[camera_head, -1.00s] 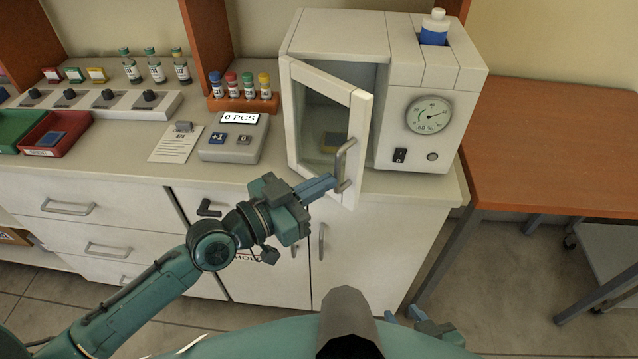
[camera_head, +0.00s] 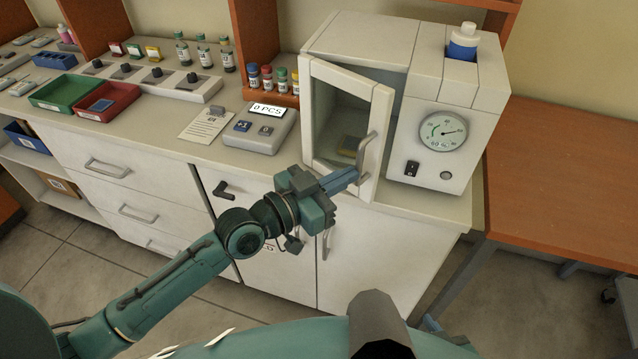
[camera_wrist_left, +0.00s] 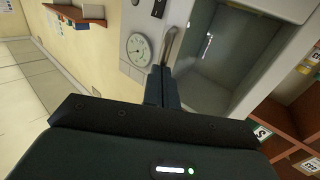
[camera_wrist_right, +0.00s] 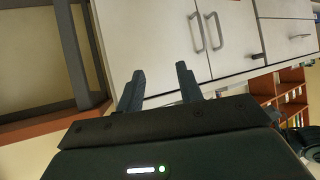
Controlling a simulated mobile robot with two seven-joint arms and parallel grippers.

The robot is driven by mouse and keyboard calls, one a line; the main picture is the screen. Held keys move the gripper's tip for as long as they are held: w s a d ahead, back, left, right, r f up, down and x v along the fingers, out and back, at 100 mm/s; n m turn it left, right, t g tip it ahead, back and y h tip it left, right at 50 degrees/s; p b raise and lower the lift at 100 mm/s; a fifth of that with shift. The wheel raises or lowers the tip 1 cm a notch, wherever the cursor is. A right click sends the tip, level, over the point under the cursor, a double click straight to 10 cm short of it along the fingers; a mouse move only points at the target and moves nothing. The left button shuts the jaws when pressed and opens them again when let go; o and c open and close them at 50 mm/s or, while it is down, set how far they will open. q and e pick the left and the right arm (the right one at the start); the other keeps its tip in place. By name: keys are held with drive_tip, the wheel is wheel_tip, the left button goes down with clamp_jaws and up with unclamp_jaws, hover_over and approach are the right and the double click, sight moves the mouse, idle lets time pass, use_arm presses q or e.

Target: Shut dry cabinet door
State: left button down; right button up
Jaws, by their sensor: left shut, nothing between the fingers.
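The dry cabinet (camera_head: 360,42) is a white box on the counter. Its framed glass door (camera_head: 383,120) is hinged at the left and stands partly open, with a gap along its right edge. A grey bar handle (camera_head: 369,150) is on that edge. My left gripper (camera_head: 352,177) is shut and empty, its fingertips at the lower end of the handle; contact is unclear. In the left wrist view, the closed fingers (camera_wrist_left: 160,88) point at the handle (camera_wrist_left: 172,46). My right gripper (camera_wrist_right: 158,85) is open and empty, facing white cupboard fronts.
A yellowish item (camera_head: 350,146) lies inside the cabinet. The gauge panel (camera_head: 442,132) is right of the door. A counting device (camera_head: 262,130) and a rack of capped vials (camera_head: 285,99) stand to the left. A wooden table (camera_head: 560,180) is at the right.

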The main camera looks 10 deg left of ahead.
sight(374, 160)
use_arm(q)
drive_tip(key=x, duration=0.5)
drive_tip(key=shift+s, duration=0.1)
drive_tip(key=shift+b+x, duration=0.55)
drive_tip(key=shift+x, duration=0.75)
drive_tip(key=shift+w+a, duration=0.1)
drive_tip(key=shift+w, duration=0.15)
drive_tip(key=shift+s, duration=0.1)
